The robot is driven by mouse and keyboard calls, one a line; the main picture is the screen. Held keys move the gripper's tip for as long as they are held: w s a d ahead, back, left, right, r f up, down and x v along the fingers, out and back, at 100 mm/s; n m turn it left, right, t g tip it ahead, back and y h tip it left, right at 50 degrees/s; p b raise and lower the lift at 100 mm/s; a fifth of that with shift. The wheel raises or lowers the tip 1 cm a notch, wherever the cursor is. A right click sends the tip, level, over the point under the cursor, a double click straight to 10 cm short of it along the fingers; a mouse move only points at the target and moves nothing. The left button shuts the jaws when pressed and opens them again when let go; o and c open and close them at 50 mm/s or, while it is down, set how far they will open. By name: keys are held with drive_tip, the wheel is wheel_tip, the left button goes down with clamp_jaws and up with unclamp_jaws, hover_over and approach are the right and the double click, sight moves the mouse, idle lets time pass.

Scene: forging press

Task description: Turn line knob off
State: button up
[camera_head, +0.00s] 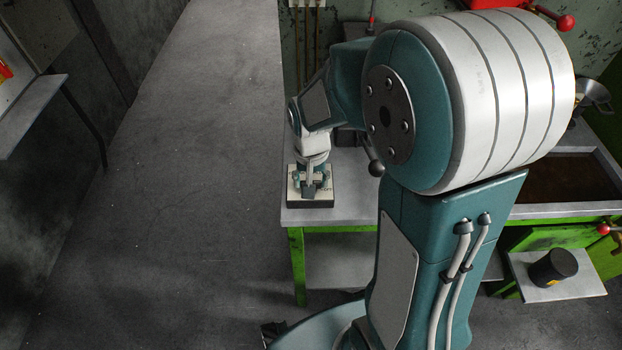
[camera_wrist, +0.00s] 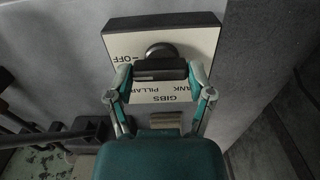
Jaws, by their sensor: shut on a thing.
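The line knob (camera_wrist: 160,64) is a dark knob with a broad grip bar on a pale label plate in the wrist view. The plate sits on a dark box (camera_wrist: 118,24). "OFF" is printed left of the knob; "GIBS" and further words, partly covered, show below it. My gripper (camera_wrist: 160,76) is shut on the knob, one finger at each end of its bar. Which label the knob points to I cannot tell. In the head view my gripper (camera_head: 311,182) is over the control box (camera_head: 326,199) at the table's front left corner; the knob is mostly hidden there.
The box rests on a grey-topped table (camera_head: 345,212) with green legs. A dark cup (camera_head: 553,267) stands on a low shelf at the right, below a brown-filled tray (camera_head: 560,180). A red-knobbed lever (camera_head: 566,22) is at top right. The floor at left is clear.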

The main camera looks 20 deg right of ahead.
drive_tip(key=shift+s, duration=0.1)
drive_tip(key=o, duration=1.1)
drive_tip(key=shift+a, duration=0.1)
wheel_tip(320, 180, up, 12)
drive_tip(key=shift+f, duration=0.1)
drive_tip(key=s+r+n+t, duration=0.2)
drive_tip(key=s+r, duration=0.1)
drive_tip(key=s, duration=0.4)
drive_tip(key=s+r+n+t, duration=0.1)
drive_tip(key=s+r+t, duration=0.1)
drive_tip(key=s, duration=0.4)
drive_tip(key=shift+s+r+n+t, duration=0.35)
drive_tip(key=shift+r+n+t, duration=0.05)
drive_tip(key=shift+t, duration=0.4)
